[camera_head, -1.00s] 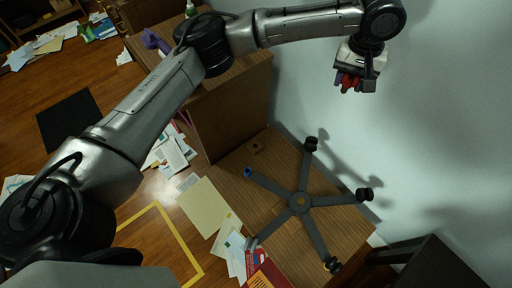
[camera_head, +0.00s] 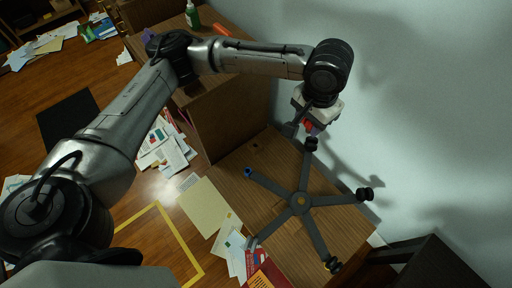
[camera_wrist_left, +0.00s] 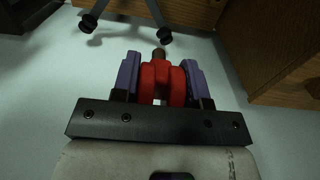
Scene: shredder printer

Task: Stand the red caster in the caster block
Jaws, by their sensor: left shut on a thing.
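The red caster (camera_head: 309,126) is held in my left gripper (camera_head: 311,129), whose fingers are shut on it. In the left wrist view the red caster (camera_wrist_left: 156,84) sits between two purple finger pads, with a short brown stem pointing away from the gripper. In the head view the gripper hangs near the wall, just above the far arm of the chair base in the picture. My right gripper is out of view.
A grey star-shaped chair base (camera_head: 300,203) lies on the wooden surface (camera_head: 225,174), with black casters on several arms and a blue tip on one. A brown panel (camera_head: 232,115) rises behind the block. A green bottle (camera_head: 192,15) stands on the higher top.

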